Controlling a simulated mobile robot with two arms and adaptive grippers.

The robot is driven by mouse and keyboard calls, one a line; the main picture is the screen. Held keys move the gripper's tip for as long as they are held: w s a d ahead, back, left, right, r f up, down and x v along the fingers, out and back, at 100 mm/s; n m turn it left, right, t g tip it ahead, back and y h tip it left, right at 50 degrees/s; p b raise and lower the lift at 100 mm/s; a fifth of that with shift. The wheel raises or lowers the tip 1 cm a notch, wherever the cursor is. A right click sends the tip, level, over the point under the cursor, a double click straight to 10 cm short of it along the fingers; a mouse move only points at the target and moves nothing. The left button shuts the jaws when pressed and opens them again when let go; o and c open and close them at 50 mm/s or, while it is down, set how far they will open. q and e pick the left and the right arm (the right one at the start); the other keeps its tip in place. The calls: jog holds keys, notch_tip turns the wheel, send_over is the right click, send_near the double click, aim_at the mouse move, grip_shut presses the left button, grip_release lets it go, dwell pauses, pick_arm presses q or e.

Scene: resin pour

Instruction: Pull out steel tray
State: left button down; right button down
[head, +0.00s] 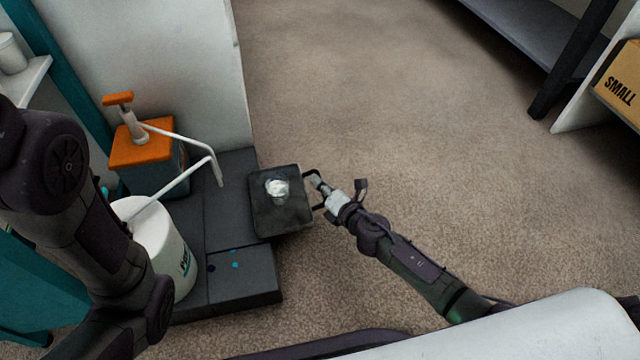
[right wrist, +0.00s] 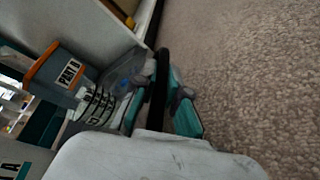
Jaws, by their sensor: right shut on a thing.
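The steel tray (head: 283,222) is a dark square tray beside the right edge of a dark platform, jutting out over the carpet. A small whitish, shiny cup-like thing (head: 277,188) stands on it. The tray has a black loop handle (head: 311,172) on its right side. My right gripper (head: 319,186) is shut on this handle. In the right wrist view the black handle bar (right wrist: 161,75) runs between its teal-padded fingers. My left arm crosses the left of the head view, but its gripper is not in view.
On the dark platform (head: 245,290) stand a white bucket (head: 170,245) and an orange-topped pump container (head: 145,150) with a bent white spout. A white panel (head: 150,60) rises behind. Open carpet (head: 350,80) lies right of the tray. A cardboard box (head: 622,85) sits far right.

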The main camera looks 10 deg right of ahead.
jog(key=shift+d, duration=0.45)
jog(key=c, duration=1.2)
grip_release()
jog(key=v, duration=1.2)
jog(key=shift+r, duration=0.15)
